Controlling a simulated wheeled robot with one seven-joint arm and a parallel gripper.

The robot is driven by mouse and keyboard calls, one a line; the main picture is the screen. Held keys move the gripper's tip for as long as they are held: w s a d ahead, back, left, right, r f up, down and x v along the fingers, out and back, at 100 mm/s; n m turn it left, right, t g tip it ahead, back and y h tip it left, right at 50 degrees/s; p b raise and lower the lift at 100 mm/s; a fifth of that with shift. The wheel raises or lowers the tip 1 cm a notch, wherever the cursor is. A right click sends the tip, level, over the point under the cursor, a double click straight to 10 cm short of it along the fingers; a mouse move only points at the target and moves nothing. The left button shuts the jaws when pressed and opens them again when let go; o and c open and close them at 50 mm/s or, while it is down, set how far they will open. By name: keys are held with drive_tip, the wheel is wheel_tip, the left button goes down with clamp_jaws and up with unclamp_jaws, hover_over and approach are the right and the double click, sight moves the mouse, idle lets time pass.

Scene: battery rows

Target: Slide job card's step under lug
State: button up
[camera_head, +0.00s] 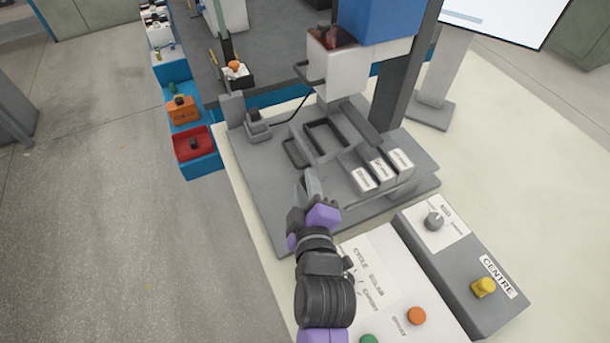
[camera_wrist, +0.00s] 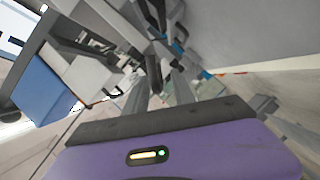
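My gripper (camera_head: 309,187) is over the near-left part of the grey fixture plate (camera_head: 270,213). In the wrist view, the two grey fingers of my gripper (camera_wrist: 164,92) stand apart, with no held object clear between them. Three white labelled blocks (camera_head: 382,168) sit in a row in a grey holder to the right of my gripper. Their lettering is too small to read. I cannot tell which thing is the job card, and I cannot make out a lug.
A grey rectangular frame (camera_head: 326,139) and a white-and-blue press head (camera_head: 340,68) stand behind my gripper. A grey box marked CENTRE (camera_head: 452,262) has a yellow knob. A white button panel (camera_head: 392,290) is in front.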

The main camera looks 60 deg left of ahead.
drive_tip(key=shift+x, duration=1.2)
clamp_jaws()
idle(0.6)
